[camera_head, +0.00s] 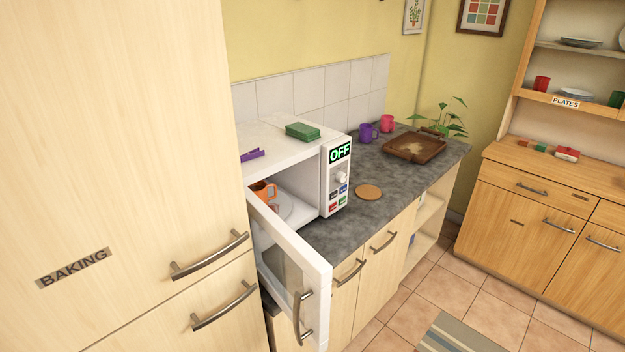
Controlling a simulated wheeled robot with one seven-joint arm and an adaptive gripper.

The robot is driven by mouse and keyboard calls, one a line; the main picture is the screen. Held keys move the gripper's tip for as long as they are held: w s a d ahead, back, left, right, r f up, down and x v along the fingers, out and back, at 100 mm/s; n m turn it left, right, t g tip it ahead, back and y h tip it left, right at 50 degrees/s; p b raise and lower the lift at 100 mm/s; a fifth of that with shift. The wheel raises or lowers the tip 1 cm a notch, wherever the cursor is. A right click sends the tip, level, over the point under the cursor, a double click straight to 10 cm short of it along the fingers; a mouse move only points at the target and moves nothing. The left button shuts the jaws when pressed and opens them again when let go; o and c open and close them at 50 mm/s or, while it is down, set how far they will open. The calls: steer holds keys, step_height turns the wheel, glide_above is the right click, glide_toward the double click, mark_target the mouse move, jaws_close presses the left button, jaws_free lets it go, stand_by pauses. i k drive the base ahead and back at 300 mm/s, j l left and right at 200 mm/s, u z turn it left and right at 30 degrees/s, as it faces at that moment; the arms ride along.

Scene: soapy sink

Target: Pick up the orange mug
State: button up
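The orange mug (264,190) stands inside the white microwave (326,192), on a pale round plate (290,207) near the left side of the opening. The microwave door (296,262) is swung open toward me, with its handle (302,318) at the near end. The door's top edge passes just in front of the mug and may hide its lower part. The display on the microwave reads OFF. My gripper is not in view.
A tall cabinet labelled BAKING (110,150) fills the left. A green box (303,131) and a purple item (252,154) lie on the microwave. The dark counter (345,236) holds a round coaster (368,192), a brown tray (414,157), purple mug (368,133) and pink mug (387,123).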

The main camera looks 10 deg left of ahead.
mark_target(262, 195)
steer(key=i+l, duration=0.1)
steer(key=i, duration=0.65)
steer(key=i+u, duration=0.2)
steer(key=u, duration=0.2)
steer(key=i+j+u, duration=0.1)
steer(key=u, duration=0.25)
steer(key=i+l+u, duration=0.1)
steer(key=i+u, duration=0.3)
steer(key=i+l+u, duration=0.1)
steer(key=u, duration=0.3)
